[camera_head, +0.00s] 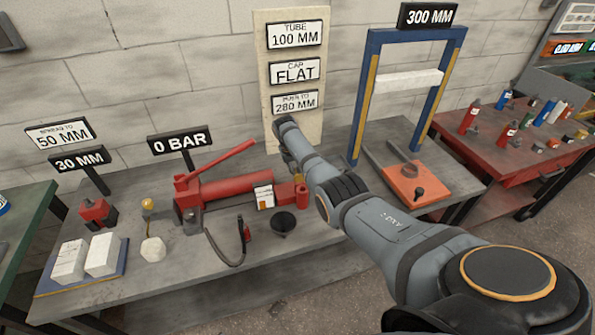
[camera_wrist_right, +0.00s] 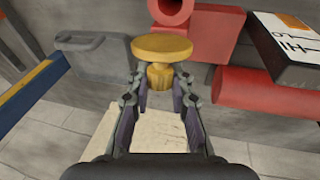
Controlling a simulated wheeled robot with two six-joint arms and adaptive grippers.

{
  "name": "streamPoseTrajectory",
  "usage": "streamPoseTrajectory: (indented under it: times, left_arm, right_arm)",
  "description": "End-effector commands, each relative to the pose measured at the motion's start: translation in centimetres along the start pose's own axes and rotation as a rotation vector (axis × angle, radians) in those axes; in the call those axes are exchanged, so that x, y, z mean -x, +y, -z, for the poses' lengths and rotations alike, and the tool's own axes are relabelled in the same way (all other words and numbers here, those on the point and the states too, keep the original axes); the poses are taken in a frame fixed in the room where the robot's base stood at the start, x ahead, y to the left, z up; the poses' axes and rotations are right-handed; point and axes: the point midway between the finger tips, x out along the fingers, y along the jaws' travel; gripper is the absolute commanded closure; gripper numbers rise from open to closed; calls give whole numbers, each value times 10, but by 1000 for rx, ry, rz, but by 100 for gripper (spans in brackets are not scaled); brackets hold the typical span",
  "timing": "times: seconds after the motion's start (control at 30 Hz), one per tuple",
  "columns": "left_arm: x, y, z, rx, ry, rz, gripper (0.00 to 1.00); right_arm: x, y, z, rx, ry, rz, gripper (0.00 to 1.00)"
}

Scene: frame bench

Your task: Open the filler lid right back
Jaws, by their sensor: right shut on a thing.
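The red hand pump (camera_head: 225,195) lies on the grey bench, with its long handle slanting up to the right. A yellow round cap (camera_wrist_right: 163,46) with a ribbed stem, which looks like the filler lid, shows beside red pump parts in the right wrist view. My right gripper (camera_wrist_right: 160,80) has its fingertips closed on the ribbed stem under the disc. In the head view, my right arm reaches the pump's right end and hides most of the gripper and cap. My left gripper is not in view.
A white HI/LO card (camera_head: 264,197) stands in front of the pump's right end, near a black round dish (camera_head: 283,223). A black hose with a red fitting (camera_head: 244,230) lies in front. A blue press frame (camera_head: 360,100) stands to the right. The bench front is mostly clear.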

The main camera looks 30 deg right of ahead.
Motion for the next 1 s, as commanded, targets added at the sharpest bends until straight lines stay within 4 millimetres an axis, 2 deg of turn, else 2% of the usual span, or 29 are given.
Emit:
streamPoseTrajectory:
  times: [0.27,0.3,0.47,0.8,0.87,1.0]
  left_arm:
    - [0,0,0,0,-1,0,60]
    - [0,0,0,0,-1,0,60]
    - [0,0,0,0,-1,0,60]
    - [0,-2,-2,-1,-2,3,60]
    - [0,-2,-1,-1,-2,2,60]
    - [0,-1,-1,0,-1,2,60]
  right_arm:
    - [0,0,0,1,0,0,100]
    - [0,0,0,1,0,0,77]
    - [0,0,0,0,0,0,55]
    - [3,0,1,0,3,0,55]
    - [8,0,1,0,3,0,55]
    - [30,0,1,1,6,0,55]
